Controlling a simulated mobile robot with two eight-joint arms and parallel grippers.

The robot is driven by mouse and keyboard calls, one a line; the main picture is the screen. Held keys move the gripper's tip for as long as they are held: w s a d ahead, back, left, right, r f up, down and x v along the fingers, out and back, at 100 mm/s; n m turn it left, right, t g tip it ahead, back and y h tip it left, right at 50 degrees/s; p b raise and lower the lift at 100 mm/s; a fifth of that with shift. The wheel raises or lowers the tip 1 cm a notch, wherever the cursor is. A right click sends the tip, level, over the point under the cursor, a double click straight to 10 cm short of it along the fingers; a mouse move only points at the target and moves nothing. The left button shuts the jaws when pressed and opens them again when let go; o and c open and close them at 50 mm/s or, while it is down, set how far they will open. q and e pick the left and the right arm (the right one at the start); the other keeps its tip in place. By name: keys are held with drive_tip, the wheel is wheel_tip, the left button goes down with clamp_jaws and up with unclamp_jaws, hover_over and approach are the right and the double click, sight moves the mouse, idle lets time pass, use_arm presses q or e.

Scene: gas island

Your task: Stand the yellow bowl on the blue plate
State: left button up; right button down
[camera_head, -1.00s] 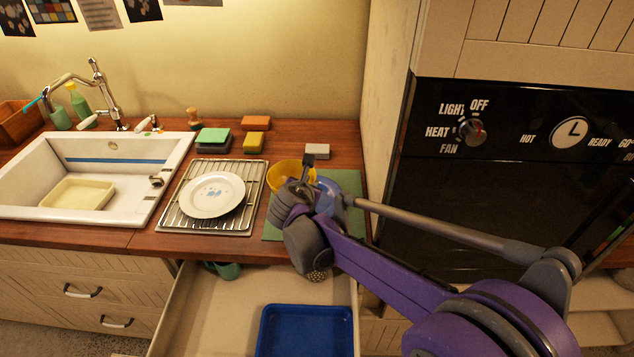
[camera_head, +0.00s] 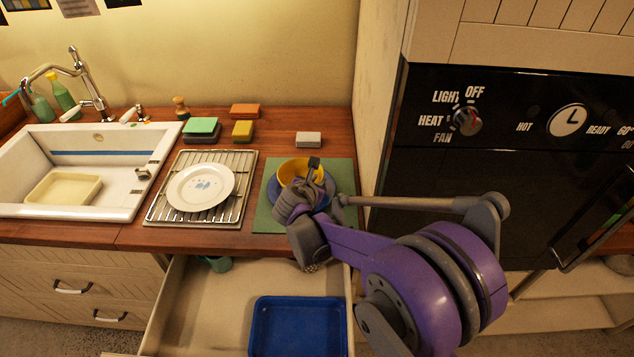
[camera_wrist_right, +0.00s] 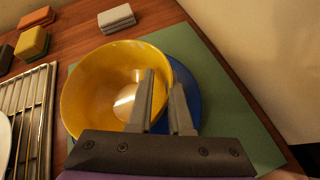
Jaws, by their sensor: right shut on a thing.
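The yellow bowl (camera_head: 293,169) is upright, over the blue plate (camera_head: 274,193) on the counter. My right gripper (camera_head: 312,170) is at the bowl's right side, shut on its rim. In the right wrist view the bowl (camera_wrist_right: 88,88) covers the left part of the plate (camera_wrist_right: 188,65), and the gripper fingers (camera_wrist_right: 163,85) straddle the bowl's near right rim. I cannot tell whether the bowl's base touches the plate. My left gripper is not in view.
The plate lies on a green mat (camera_head: 262,215). To the left are a wire rack (camera_head: 160,205) with a white plate (camera_head: 200,188) and a sink (camera_head: 120,205). Sponges and a pale block (camera_head: 308,139) stand behind. Below, an open drawer (camera_head: 190,300) holds a blue tray (camera_head: 298,325).

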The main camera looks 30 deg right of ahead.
drive_tip(key=shift+f, duration=0.2)
drive_tip(key=shift+f, duration=0.2)
drive_tip(key=c, duration=0.8)
unclamp_jaws()
drive_tip(key=shift+r, duration=0.15)
